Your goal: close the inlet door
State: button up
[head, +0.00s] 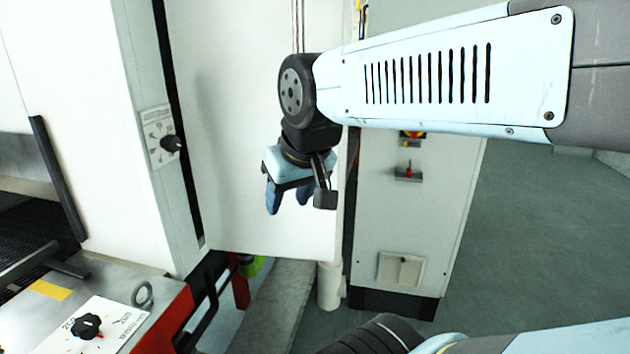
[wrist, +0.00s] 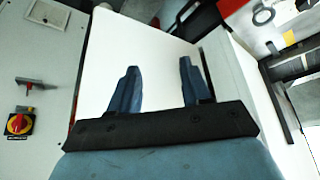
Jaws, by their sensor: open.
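A large flat white panel (head: 235,150), which looks like the inlet door, stands between the white machine housing on the left and a cabinet on the right. A dark gap runs along its left edge. Its lower edge hangs above the floor, and its angle is hard to judge. My gripper (head: 288,200) is in front of the panel's lower right part, fingers pointing down, open with nothing between them. In the wrist view the two blue fingers (wrist: 159,66) are apart, with the white panel (wrist: 150,48) behind them. No contact is visible. My arm hides the panel's upper right.
A control cabinet (head: 415,220) with a red-yellow switch (wrist: 18,124) stands right of the panel. At left are the dark mesh belt (head: 20,225) and a metal table (head: 130,278) with a knob and ring. Green floor (head: 540,240) at right is clear.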

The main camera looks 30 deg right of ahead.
aim_at(227, 56)
jog(key=z, duration=0.05)
jog(key=k, duration=0.4)
jog(key=z, duration=1.2)
jog(key=k, duration=1.45)
jog(key=u, duration=0.9)
jog(key=i, duration=1)
jog(key=z, duration=0.05)
